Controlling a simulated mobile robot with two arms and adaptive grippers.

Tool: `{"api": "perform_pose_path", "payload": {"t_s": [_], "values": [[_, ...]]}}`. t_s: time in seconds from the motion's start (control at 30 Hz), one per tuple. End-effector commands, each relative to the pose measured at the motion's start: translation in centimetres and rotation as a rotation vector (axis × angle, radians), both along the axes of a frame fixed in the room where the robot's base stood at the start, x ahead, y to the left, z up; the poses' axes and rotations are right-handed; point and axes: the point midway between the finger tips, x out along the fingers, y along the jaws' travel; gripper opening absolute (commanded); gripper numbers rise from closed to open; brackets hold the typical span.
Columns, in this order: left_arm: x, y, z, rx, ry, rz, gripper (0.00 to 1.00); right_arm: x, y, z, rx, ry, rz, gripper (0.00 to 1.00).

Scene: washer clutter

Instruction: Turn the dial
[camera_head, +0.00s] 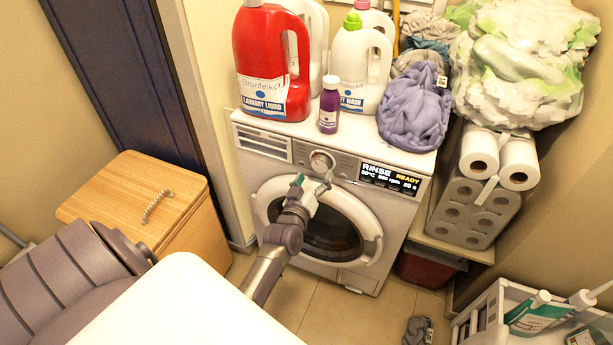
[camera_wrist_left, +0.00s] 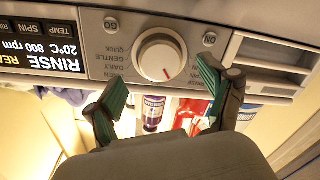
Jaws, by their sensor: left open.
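The dial (camera_head: 321,161) is a round white knob on the washing machine's front panel, left of the lit display (camera_head: 391,179) that reads RINSE, READY. In the left wrist view the picture is upside down and the dial (camera_wrist_left: 160,58) shows a short red mark, with cycle names beside it. My left gripper (camera_head: 312,183) is just in front of and below the dial in the head view. In the left wrist view its green-padded fingers (camera_wrist_left: 160,92) are spread apart on either side of the dial, empty, and I see no contact. My right gripper is not in view.
A red detergent bottle (camera_head: 268,62), white bottle (camera_head: 358,70), small purple bottle (camera_head: 329,106) and purple cloth (camera_head: 414,108) stand on the washer (camera_head: 292,200). A wooden box (camera_head: 150,200) is at left, toilet paper packs (camera_head: 478,205) at right. A grey cloth (camera_head: 418,331) lies on the floor.

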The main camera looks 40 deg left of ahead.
Motion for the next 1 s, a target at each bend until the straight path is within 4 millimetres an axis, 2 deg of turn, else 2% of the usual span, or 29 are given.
{"api": "perform_pose_path", "payload": {"t_s": [0.03, 0.2, 0.4, 0.57, 1.0], "values": [[-1.3, -0.4, -0.1, -0.002, 0.003, 0.0, 0.82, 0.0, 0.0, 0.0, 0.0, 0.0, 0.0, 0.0], [-4.7, -1.4, 0.0, -0.001, 0.003, 0.001, 0.82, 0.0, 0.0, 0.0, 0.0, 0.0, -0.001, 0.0], [-7.1, -2.1, 0.2, 0.0, 0.002, -0.001, 0.82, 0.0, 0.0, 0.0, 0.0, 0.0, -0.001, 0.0], [-7.8, -2.3, 0.3, 0.001, 0.001, 0.0, 0.82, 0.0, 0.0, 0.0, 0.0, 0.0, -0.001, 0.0], [-7.7, -2.3, 0.3, 0.001, 0.001, 0.0, 0.82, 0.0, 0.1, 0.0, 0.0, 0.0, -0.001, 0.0]]}}
